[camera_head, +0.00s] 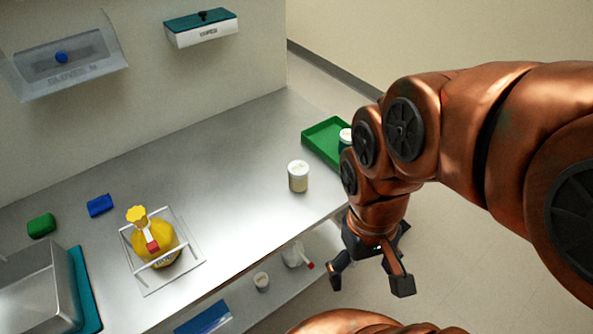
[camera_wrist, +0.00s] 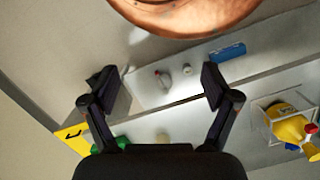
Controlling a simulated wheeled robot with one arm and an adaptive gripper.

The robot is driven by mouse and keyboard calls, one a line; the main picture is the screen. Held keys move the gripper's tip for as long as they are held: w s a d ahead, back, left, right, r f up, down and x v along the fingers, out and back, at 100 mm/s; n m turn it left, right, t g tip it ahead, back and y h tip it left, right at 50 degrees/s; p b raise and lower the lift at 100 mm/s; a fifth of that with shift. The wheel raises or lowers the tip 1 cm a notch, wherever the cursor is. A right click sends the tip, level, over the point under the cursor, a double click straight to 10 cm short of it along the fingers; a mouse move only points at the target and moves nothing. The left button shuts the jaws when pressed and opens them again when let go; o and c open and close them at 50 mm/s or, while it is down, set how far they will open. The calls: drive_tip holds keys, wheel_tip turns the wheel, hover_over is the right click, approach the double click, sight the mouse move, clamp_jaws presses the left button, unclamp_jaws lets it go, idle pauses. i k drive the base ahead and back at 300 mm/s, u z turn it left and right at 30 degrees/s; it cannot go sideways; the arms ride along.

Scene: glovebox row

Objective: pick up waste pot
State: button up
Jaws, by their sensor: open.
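I cannot tell by label which vessel is the waste pot. A white lidded pot (camera_head: 298,177) stands upright on the steel bench near its front edge. Another white-lidded pot (camera_head: 346,136) stands at the green tray (camera_head: 323,129), partly hidden by my arm. A third small white pot (camera_head: 262,282) stands on the lower shelf. My gripper (camera_head: 369,284) is open and empty in front of the bench, apart from all of them. Its two fingers show spread in the wrist view (camera_wrist: 155,96), with the lower shelf beyond.
A yellow bottle (camera_head: 154,243) stands in a clear-walled holder on the bench. A white wash bottle (camera_head: 294,254) with a red tip and a blue box (camera_head: 204,318) are on the lower shelf. A steel box (camera_head: 35,290) is at left. Bare bench lies around the middle pot.

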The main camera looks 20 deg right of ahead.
sight(298, 169)
drive_tip(key=z, duration=0.55)
drive_tip(key=k, duration=1.3)
drive_tip(key=u, duration=0.15)
drive_tip(key=i, duration=0.65)
drive_tip(key=u, duration=0.85)
drive_tip(key=i, duration=0.85)
drive_tip(key=z, duration=0.2)
